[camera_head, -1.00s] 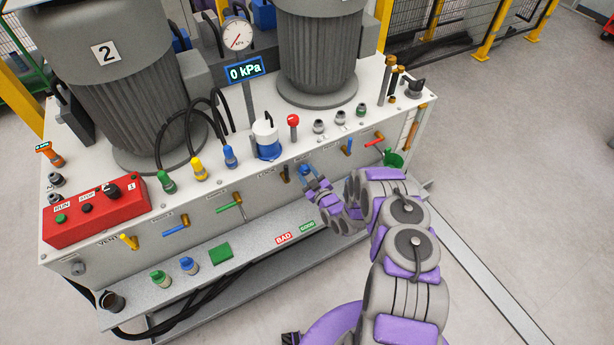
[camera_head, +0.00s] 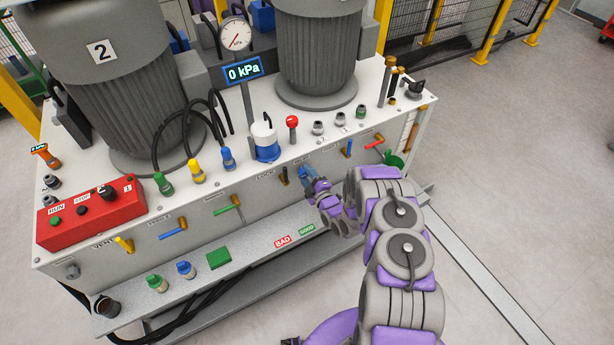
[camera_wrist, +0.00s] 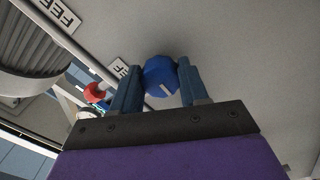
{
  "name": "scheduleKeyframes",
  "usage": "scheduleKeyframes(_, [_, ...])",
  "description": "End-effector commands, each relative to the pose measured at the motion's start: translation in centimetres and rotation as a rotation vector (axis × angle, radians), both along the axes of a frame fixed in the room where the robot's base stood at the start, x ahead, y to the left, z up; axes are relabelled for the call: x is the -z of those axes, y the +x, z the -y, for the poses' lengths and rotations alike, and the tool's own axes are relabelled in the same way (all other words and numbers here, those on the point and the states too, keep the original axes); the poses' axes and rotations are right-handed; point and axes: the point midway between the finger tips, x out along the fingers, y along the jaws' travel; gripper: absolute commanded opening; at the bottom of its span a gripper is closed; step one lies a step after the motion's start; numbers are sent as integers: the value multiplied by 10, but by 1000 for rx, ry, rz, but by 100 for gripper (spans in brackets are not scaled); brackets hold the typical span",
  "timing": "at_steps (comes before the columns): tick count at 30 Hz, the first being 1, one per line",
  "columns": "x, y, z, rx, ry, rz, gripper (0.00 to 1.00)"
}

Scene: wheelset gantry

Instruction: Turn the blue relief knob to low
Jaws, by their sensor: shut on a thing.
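The blue relief knob (camera_wrist: 160,77) sits on the front panel of the machine and shows in the wrist view with a pale pointer mark on its face. My gripper (camera_wrist: 157,88) has one finger on each side of the knob, shut on it. In the head view my gripper (camera_head: 308,176) is at the front panel, right of the lock lever, and largely hides the knob. The label beside the knob is partly covered, so the knob's setting cannot be read.
A gauge (camera_head: 236,34) stands above a display (camera_head: 243,70) reading 0 kPa. Coloured valve levers, such as the green lever (camera_head: 229,208) and red lever (camera_head: 374,143), stick out on both sides. A shelf (camera_head: 262,258) runs below.

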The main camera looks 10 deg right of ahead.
Motion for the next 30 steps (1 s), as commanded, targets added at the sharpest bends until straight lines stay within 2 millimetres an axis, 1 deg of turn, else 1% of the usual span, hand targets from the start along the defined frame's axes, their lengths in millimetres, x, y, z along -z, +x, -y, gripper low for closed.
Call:
scheduleKeyframes(16, [3, -2, -2, -4, -21, 1, 14])
scheduleKeyframes(17, [3, -2, -2, -4, -21, 1, 47])
scheduleKeyframes(24, [1, -1, -1, -3, -20, 3, 69])
scheduleKeyframes(30, [1, -1, -1, -2, -21, 4, 69])
